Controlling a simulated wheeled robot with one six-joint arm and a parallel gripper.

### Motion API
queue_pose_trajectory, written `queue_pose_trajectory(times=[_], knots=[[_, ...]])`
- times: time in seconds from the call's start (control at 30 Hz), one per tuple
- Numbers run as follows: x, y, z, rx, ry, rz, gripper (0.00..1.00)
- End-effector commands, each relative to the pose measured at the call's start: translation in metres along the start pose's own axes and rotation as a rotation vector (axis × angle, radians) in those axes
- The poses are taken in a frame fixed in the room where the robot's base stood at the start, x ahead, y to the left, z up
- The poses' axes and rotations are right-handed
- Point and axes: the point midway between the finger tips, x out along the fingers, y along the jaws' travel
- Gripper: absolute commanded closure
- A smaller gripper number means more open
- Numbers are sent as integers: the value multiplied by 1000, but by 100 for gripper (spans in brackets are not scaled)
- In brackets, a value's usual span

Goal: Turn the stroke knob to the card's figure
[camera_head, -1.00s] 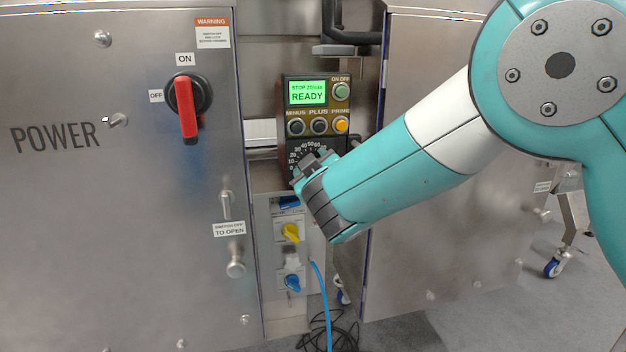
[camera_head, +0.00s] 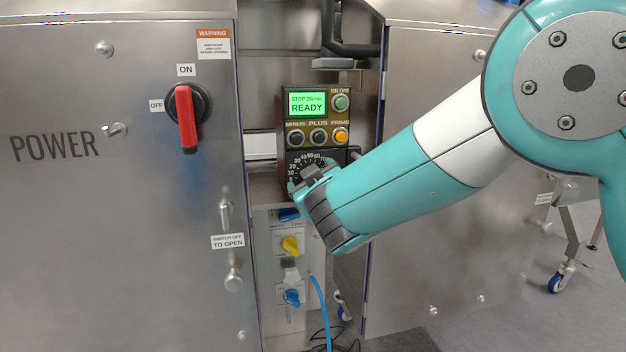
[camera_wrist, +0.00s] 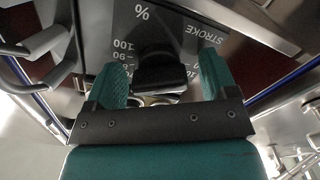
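The stroke knob (camera_wrist: 158,70) is black and sits on a dark plate (camera_wrist: 135,20) marked STROKE and %, with figures near 80, 90 and 100 readable in the wrist view. In the head view the dial scale (camera_head: 311,161) shows above my gripper, with figures up to about 60; the knob is hidden there. My gripper (camera_wrist: 162,62) is open, one teal finger on each side of the knob, with a visible gap on both sides. Where the knob's pointer stands cannot be seen. No card is readable in these views.
Above the dial are a green display (camera_head: 307,104) reading READY and several buttons (camera_head: 319,137). A red power switch (camera_head: 187,120) is on the left steel door. Yellow (camera_head: 290,245) and blue (camera_head: 291,297) knobs sit below. A right-hand door (camera_head: 440,100) stands beside my arm.

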Motion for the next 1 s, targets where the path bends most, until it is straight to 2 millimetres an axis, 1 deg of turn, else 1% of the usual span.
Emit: queue_pose_trajectory(times=[0.23,0.37,0.47,0.8,0.9,1.0], knots=[[-1,0,-1,0,3,1,21],[-12,0,-1,0,1,0,21],[-31,0,-2,-1,3,-2,21],[-118,-2,1,-3,4,-4,21],[-140,-2,1,-2,3,-4,21],[-156,-2,1,-1,3,-4,21]])
